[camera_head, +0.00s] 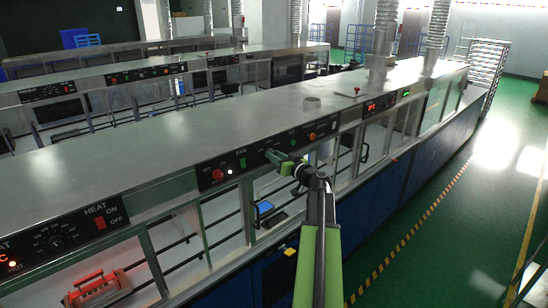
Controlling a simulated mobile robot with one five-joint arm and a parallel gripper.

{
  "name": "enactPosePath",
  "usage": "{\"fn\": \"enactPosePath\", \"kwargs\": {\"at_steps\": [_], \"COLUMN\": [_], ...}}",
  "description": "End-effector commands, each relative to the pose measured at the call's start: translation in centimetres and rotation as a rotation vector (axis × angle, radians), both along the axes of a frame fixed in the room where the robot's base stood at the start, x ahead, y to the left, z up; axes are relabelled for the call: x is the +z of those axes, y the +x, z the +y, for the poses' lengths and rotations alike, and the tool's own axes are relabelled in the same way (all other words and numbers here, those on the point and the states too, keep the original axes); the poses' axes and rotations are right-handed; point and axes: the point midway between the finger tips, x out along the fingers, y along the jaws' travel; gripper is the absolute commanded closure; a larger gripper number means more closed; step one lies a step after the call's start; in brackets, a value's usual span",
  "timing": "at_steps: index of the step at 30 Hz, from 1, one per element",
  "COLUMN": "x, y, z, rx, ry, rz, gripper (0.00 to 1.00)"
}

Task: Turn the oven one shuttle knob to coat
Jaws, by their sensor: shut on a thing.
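My gripper (272,155), with green jaws, is at the front of the black control panel (204,180) in the middle of the view. Its jaws are shut on a small knob on this panel. The jaws hide the knob, so its pointer and setting cannot be seen. The panel's small lettering around the jaws is too small to read, so I cannot confirm the coat mark. My green and black arm comes up from the bottom of the view.
Another panel (60,240) with a heat switch is at lower left. A red-handled object (95,288) sits behind the glass below. Green floor (400,270) is clear at right.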

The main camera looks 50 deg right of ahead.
Motion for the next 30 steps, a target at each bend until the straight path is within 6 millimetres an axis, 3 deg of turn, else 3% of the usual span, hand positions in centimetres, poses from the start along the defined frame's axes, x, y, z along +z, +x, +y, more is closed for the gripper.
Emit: {"fn": "enactPosePath", "kwargs": {"at_steps": [30], "x": [0.12], "y": [-0.03], "z": [-0.28], "rx": [-0.003], "ry": [0.821], "rz": [-0.061], "gripper": [1.00]}}
